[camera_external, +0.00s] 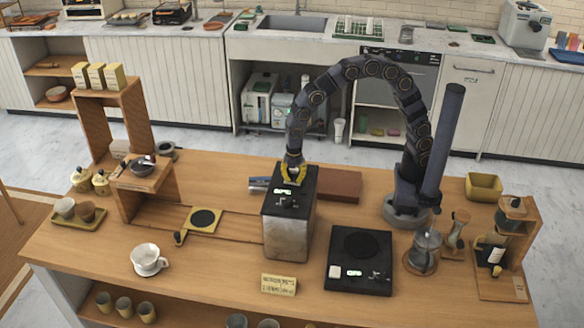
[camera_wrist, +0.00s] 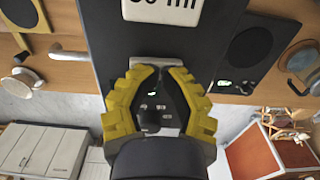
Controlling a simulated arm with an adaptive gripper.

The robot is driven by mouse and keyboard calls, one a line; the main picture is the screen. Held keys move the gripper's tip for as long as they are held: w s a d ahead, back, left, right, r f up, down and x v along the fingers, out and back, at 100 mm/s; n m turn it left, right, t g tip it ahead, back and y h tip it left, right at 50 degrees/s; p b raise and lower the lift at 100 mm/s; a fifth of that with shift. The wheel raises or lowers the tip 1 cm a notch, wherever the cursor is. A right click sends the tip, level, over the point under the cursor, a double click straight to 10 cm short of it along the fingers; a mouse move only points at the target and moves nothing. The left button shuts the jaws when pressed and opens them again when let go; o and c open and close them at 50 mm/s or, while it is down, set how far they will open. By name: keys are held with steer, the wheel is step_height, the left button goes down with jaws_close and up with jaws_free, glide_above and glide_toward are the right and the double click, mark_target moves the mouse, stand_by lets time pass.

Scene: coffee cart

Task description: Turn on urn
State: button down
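The urn is probably the tall metal box (camera_external: 287,235) with a black top, standing at the middle of the wooden cart. A small panel with a green light and a dark knob (camera_external: 288,204) is on its top. In the wrist view, the panel (camera_wrist: 160,95) shows a lit green mark and a black knob (camera_wrist: 148,118). My gripper (camera_external: 292,178) points down over the far end of the box top. In the wrist view, its yellow fingers (camera_wrist: 158,72) are apart on either side of the panel, with nothing held. Whether they touch the panel is unclear.
A black hot plate (camera_external: 350,279) stands close on the right, with glassware beyond it. A card (camera_external: 279,284) and a white cup (camera_external: 147,260) are at the front. A wooden shelf stand (camera_external: 144,196) is at the left. A brown box (camera_external: 338,186) lies behind the urn.

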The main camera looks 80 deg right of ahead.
steer(key=shift+s+f, duration=0.1)
steer(key=shift+f, duration=0.15)
steer(key=shift+w+t, duration=0.3)
steer(key=shift+w, duration=0.65)
steer(key=shift+r, duration=0.1)
step_height(320, 180, up, 14)
steer(key=shift+r, duration=0.15)
steer(key=shift+w+a, duration=0.1)
steer(key=shift+w, duration=0.05)
